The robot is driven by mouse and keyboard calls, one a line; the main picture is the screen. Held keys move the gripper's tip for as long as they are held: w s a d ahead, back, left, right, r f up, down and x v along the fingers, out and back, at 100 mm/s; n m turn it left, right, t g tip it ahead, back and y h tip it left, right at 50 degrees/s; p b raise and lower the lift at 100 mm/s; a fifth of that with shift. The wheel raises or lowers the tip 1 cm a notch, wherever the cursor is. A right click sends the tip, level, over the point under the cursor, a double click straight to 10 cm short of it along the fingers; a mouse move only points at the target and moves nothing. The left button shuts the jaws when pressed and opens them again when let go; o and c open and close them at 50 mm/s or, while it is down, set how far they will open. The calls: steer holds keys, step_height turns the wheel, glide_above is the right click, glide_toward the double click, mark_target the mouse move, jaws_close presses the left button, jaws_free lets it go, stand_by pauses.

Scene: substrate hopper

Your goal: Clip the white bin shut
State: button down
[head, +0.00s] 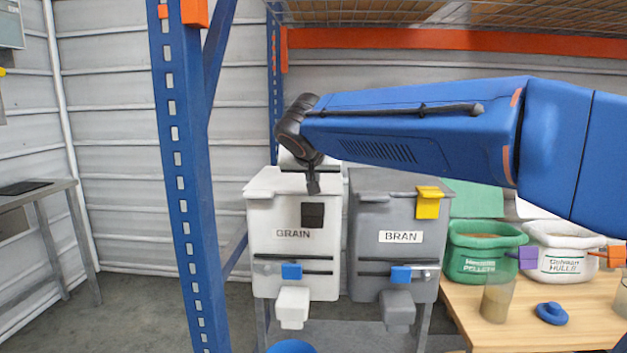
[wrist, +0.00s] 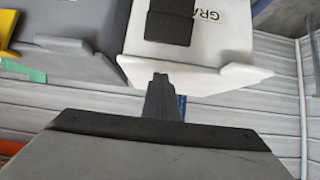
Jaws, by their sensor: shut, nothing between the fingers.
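The white bin (head: 262,222), labelled GRAIN, stands on a stand at the centre of the head view. A dark square latch (head: 313,215) is on its upper front, and the bin (wrist: 215,45) and latch (wrist: 172,22) also show in the wrist view. The bin's white lid (head: 275,182) is at its top; whether it is fully seated is hard to tell. My gripper (head: 313,190) points down at the lid's front edge, just above the latch. In the wrist view my gripper (wrist: 160,78) is shut and empty, its tips close to the lid edge; contact cannot be told.
A grey BRAN bin (head: 375,225) with a yellow clip (head: 428,203) stands close on the right. A blue rack post (head: 180,180) rises at left. Right, a wooden table (head: 520,330) holds a green sack (head: 480,262), a white sack (head: 560,262) and a blue ring-shaped object (head: 551,313).

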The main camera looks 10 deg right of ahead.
steer(key=shift+w+d+f, duration=0.2)
steer(key=shift+w+f, duration=0.05)
steer(key=shift+w, duration=0.35)
steer(key=shift+w+r, duration=0.15)
steer(key=shift+r, duration=0.25)
steer(key=s+a+r, duration=0.2)
steer(key=s+r, duration=0.1)
steer(key=s, duration=0.5)
steer(key=shift+s+a, duration=0.3)
steer(key=shift+a, duration=0.05)
